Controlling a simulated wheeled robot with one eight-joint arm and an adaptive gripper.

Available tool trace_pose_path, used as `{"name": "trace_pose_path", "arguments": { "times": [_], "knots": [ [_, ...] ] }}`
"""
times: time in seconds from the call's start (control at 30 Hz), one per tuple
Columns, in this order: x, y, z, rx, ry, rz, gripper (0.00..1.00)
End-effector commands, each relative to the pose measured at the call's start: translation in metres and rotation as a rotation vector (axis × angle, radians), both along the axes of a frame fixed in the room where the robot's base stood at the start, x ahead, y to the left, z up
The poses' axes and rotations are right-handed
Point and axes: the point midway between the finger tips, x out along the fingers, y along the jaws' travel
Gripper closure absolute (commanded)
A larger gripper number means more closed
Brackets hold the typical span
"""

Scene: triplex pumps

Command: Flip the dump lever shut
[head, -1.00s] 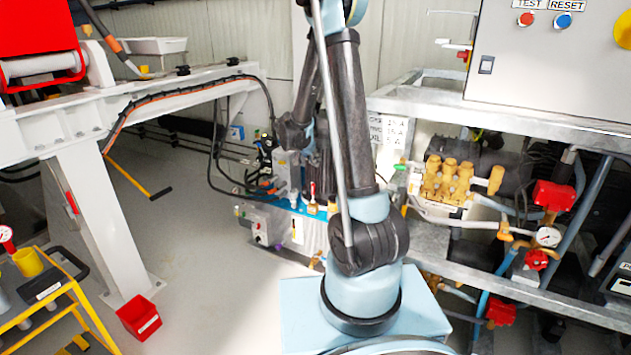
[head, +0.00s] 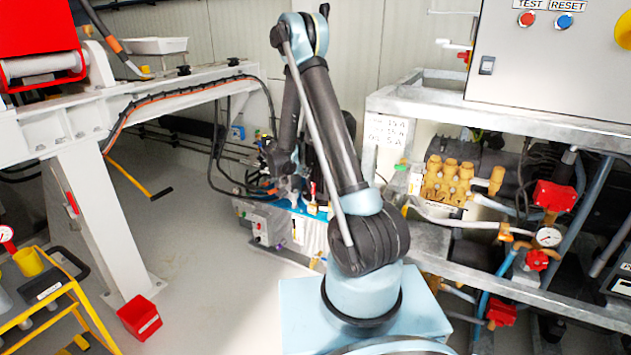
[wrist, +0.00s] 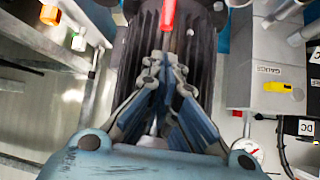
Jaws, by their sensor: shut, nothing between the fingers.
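In the wrist view my gripper (wrist: 168,62) has its fingers together and empty. It points at a dark finned motor housing (wrist: 205,62). A red lever-like handle (wrist: 168,14) stands just beyond the fingertips at the top middle; it looks apart from them, but I cannot tell the depth. No label shows that it is the dump lever. A yellow handle (wrist: 283,88) sits on a grey block at the right, near a GAUGE label. In the head view my arm hides the gripper and part of the blue-based power unit (head: 310,225).
In the head view a steel pump frame (head: 500,118) with brass-coloured pump heads (head: 450,180) and red valves stands at the right. A white steel beam frame (head: 100,220) and a yellow trolley (head: 50,300) stand at the left.

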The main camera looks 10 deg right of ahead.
Motion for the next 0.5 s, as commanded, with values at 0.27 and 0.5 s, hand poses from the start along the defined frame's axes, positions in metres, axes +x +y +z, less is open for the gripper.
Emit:
{"name": "trace_pose_path", "arguments": {
  "times": [0.27, 0.5],
  "knots": [
    [0.012, -0.013, -0.014, -0.001, 0.001, -0.003, 1.00],
    [0.033, -0.033, -0.040, 0.000, 0.001, -0.002, 1.00]
  ]
}}
